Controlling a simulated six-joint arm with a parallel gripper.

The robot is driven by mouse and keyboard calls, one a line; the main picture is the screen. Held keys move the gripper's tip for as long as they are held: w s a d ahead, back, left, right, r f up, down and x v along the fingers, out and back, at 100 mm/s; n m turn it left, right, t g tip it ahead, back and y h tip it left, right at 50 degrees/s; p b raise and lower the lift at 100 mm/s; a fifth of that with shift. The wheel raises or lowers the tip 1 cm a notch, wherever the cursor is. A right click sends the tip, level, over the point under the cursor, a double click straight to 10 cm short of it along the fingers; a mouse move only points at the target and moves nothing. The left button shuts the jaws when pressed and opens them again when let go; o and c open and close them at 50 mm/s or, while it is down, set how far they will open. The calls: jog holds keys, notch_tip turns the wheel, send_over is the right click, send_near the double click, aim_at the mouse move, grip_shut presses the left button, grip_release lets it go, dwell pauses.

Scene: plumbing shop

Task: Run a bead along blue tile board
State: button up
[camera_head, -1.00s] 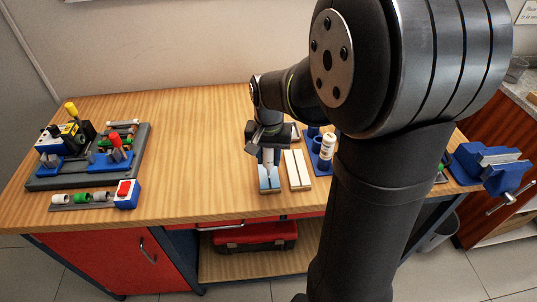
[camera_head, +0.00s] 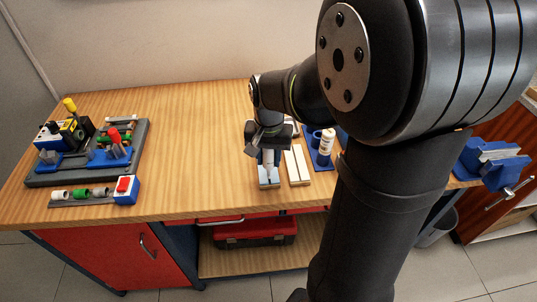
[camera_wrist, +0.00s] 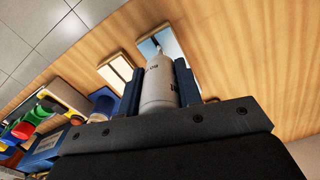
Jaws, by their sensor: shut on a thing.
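My gripper (camera_wrist: 158,80) is shut on a white sealant bottle (camera_wrist: 158,88), with one dark jaw on each side of it. The bottle's narrow nozzle points at the blue tile board (camera_wrist: 174,43). In the head view my gripper (camera_head: 269,157) is above the blue tile board (camera_head: 268,183), which lies near the front of the bench. The nozzle tip is over or on the board; contact cannot be told. A dark line by the tip may be a seam or a bead. My gripper hides the board's far part in the head view.
A cream tile board (camera_head: 297,167) lies just right of the blue one. A blue holder (camera_head: 318,160) with another white bottle (camera_head: 327,141) stands beyond it. A grey tray of fittings (camera_head: 70,178) and a red-button box (camera_head: 126,190) are left. The bench between is clear.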

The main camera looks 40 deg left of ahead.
jog(key=shift+o, duration=0.8)
jog(key=shift+c, duration=0.8)
jog(key=shift+s+d, duration=0.6)
notch_tip(320, 180, up, 7)
jog(key=shift+r, duration=0.1)
